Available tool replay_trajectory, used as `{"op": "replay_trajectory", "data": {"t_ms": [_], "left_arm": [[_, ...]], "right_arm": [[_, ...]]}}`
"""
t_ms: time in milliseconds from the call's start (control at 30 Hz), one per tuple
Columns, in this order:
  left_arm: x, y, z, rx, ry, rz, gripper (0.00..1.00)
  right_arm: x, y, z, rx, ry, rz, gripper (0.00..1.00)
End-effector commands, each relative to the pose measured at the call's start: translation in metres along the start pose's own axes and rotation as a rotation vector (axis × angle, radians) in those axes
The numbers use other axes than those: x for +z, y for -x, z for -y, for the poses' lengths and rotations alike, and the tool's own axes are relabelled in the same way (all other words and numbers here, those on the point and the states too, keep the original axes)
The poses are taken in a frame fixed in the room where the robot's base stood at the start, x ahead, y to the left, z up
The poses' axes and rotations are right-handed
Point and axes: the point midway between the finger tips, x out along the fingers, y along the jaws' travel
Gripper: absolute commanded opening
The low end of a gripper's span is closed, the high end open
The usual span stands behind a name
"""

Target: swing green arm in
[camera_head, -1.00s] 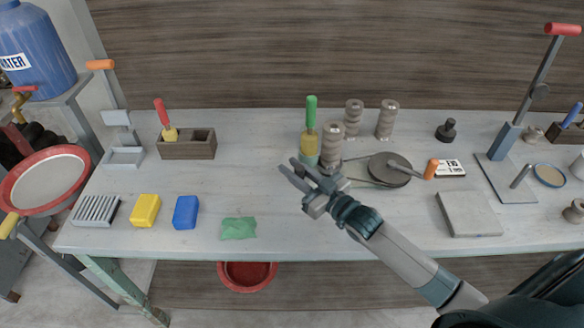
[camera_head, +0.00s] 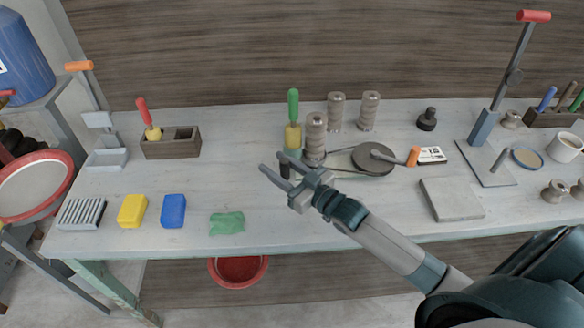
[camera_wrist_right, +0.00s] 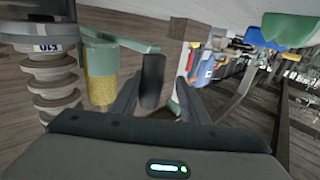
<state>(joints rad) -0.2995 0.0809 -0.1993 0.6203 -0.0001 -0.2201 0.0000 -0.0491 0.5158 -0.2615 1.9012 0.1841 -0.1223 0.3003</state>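The green arm shows in the right wrist view as a flat green bar (camera_wrist_right: 135,46) on top of a green-and-yellow post (camera_wrist_right: 101,75). A dark upright grip (camera_wrist_right: 152,80) hangs from its end. In the head view, the post (camera_head: 293,137) with a tall green handle (camera_head: 293,102) stands left of the ribbed columns, and the dark grip (camera_head: 284,166) shows small by my fingers. My right gripper (camera_head: 271,162) is open, its fingers on either side of the dark grip; I cannot tell whether they touch it. My left gripper is not in view.
Ribbed columns (camera_head: 315,140) stand close right of the post, with a grey wheel (camera_head: 373,160) beyond. A green cloth (camera_head: 227,222), blue block (camera_head: 173,210) and yellow block (camera_head: 132,210) lie front left. A wooden box (camera_head: 172,146) stands behind them. Bench between is clear.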

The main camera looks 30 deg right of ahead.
Motion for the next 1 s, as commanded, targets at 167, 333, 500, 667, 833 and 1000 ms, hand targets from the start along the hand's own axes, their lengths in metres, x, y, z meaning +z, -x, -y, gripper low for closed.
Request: {"op": "replay_trajectory", "data": {"t_ms": [167,333,500,667,833,1000], "left_arm": [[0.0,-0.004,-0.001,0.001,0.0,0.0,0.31],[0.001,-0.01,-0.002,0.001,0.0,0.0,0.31],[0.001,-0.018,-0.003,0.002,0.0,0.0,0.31],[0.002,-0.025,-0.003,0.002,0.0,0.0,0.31],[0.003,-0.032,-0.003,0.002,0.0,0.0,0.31],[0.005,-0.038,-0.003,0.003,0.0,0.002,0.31]], "right_arm": [[0.002,0.009,0.0,0.0,0.0,0.001,0.4],[0.003,0.029,0.001,-0.002,0.0,0.002,0.4],[0.005,0.055,0.002,-0.004,-0.003,0.003,0.4],[0.005,0.081,0.003,-0.005,-0.006,0.004,0.4],[0.005,0.108,0.002,-0.003,-0.004,0.003,0.4],[0.004,0.132,0.001,-0.003,-0.003,0.003,0.4]]}}
